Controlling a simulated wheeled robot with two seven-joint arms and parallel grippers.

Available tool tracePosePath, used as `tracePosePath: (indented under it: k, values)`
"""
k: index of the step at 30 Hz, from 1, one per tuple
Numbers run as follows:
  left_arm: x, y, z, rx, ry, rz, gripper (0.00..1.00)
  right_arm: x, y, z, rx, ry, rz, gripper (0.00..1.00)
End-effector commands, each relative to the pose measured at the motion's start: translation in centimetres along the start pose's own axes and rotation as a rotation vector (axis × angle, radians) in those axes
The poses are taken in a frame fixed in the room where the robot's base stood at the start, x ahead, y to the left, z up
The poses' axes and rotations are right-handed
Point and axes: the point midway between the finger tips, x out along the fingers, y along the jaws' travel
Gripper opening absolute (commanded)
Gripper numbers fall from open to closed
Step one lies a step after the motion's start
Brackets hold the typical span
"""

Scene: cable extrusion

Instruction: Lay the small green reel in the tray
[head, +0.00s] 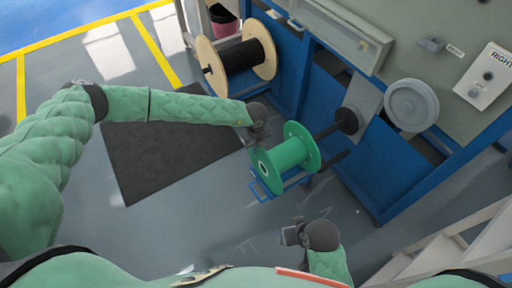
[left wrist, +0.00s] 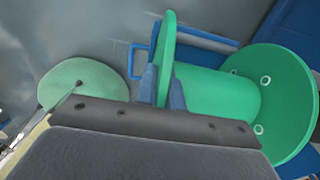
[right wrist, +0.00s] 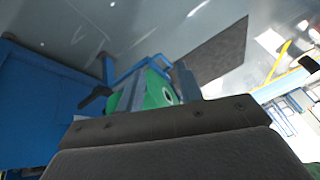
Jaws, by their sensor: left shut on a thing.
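The small green reel (head: 290,152), with two round flanges and a hub, is in front of the machine in the head view; it also shows in the left wrist view (left wrist: 215,90). My left gripper (left wrist: 166,88) is shut on the rim of its nearer flange. Below the reel is a blue rail frame (head: 262,190), perhaps the tray; the reel hides most of it, and I cannot tell whether they touch. My right gripper (head: 287,236) is apart from the reel and empty, its fingers spread in the right wrist view (right wrist: 150,85).
The blue machine (head: 370,170) has a dark spindle (head: 345,122) close beside the reel and a grey wheel (head: 411,105). A large wooden reel with black cable (head: 238,56) stands behind. A dark mat (head: 165,155) lies on the floor. Pale steps (head: 450,245) are at lower right.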

Motion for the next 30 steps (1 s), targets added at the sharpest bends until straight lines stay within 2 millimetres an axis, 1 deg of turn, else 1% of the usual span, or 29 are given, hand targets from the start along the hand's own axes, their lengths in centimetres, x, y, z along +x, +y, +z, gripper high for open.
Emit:
tracePosePath:
  k: [1, 3, 4, 7, 18, 19, 23, 30]
  values:
    - [0.8, 0.5, -0.1, 0.0, 0.002, 0.009, 0.0, 0.2, 0.0, 0.1, 0.0, 0.0, 0.0, 0.36]
    - [0.9, 0.5, -0.2, 0.0, 0.002, 0.009, 0.0, 0.2, 0.0, 0.1, 0.0, 0.0, 0.0, 0.36]
    - [0.9, 0.5, -0.2, -0.001, 0.002, 0.01, 0.14, 0.2, 0.0, 0.1, 0.0, 0.0, 0.0, 0.36]
    - [0.8, 0.5, -0.2, -0.001, 0.003, 0.009, 0.34, 0.2, 0.0, 0.3, 0.001, -0.003, 0.0, 0.36]
    - [0.6, 0.4, -0.1, -0.001, 0.002, 0.007, 0.34, 0.2, -0.2, 0.6, 0.004, -0.003, -0.005, 0.36]
    - [0.3, 0.3, -0.1, -0.001, 0.002, 0.006, 0.34, 0.4, -0.3, 0.5, 0.003, 0.003, -0.009, 0.36]
    - [-1.4, 0.3, 0.0, -0.001, 0.002, 0.004, 0.34, 0.9, -0.6, 0.6, 0.001, 0.009, -0.017, 0.36]
    - [-5.1, 0.3, -0.1, -0.001, 0.003, 0.006, 0.34, 1.7, -1.3, 0.0, -0.006, 0.039, -0.034, 0.36]
